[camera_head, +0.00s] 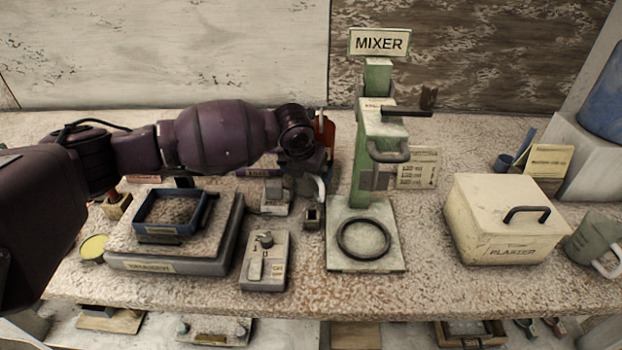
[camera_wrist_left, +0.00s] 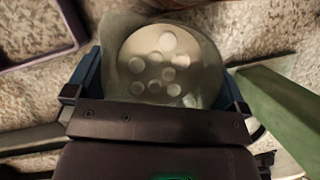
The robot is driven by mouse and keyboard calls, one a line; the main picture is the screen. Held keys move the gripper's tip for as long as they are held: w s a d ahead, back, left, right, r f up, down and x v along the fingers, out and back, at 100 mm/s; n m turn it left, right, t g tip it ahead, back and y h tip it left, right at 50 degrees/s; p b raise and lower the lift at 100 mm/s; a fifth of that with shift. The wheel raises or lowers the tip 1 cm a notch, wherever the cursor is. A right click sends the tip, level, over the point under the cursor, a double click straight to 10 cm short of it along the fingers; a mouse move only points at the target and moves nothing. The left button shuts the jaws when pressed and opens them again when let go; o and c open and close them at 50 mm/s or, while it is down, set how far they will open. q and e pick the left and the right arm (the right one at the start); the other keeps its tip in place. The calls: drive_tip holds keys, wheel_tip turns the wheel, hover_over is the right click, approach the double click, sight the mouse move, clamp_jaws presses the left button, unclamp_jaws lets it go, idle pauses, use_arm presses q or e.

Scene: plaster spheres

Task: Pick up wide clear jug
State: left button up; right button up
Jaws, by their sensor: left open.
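The wide clear jug (camera_wrist_left: 120,75) shows from above in the left wrist view. It is translucent, with a pale round inside where several whitish round spots show. My left gripper (camera_wrist_left: 160,78) is open, with one blue finger on each side of the jug; I cannot tell whether they touch it. In the head view my left gripper (camera_head: 312,182) points down left of the green mixer, and the arm hides most of the jug there. My right gripper is not in view.
The green mixer (camera_head: 372,190) stands close on the right of my gripper. A scale (camera_head: 222,250) with a blue tray (camera_head: 152,227) is on the left. A switch box (camera_head: 264,272) sits in front. A cream plaster box (camera_head: 500,225) and a grey-green jug (camera_head: 590,238) stand at the right.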

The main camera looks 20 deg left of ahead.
use_arm(q)
drive_tip(key=shift+r, duration=0.15)
drive_tip(key=c, duration=0.9)
drive_tip(key=shift+c, duration=0.5)
